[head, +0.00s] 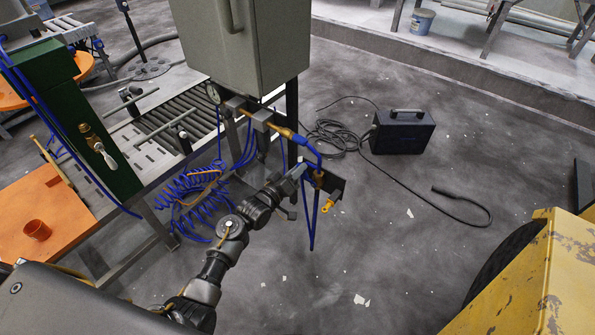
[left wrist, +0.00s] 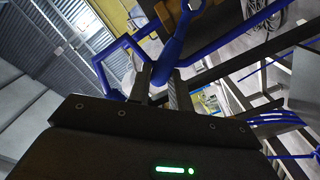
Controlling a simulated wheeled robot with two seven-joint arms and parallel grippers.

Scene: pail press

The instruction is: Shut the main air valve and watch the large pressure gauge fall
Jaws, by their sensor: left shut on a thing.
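A brass pipe (head: 284,132) runs along the lower edge of the grey cabinet and ends in a blue valve part with a blue lever (head: 313,151). My left gripper (head: 301,169) is at this lever, and its jaws are shut on it. In the left wrist view the blue lever (left wrist: 171,47) runs between the two fingers. A round gauge (head: 213,93) is at the left end of the pipe; its dial is too small and slanted to read. My right gripper is in neither view.
The grey cabinet (head: 250,45) stands above the pipe. Blue coiled hoses (head: 190,195) hang left of my arm. A black case (head: 402,132) with a cable lies on the floor behind. A yellow machine (head: 545,280) is at the lower right. Floor between is open.

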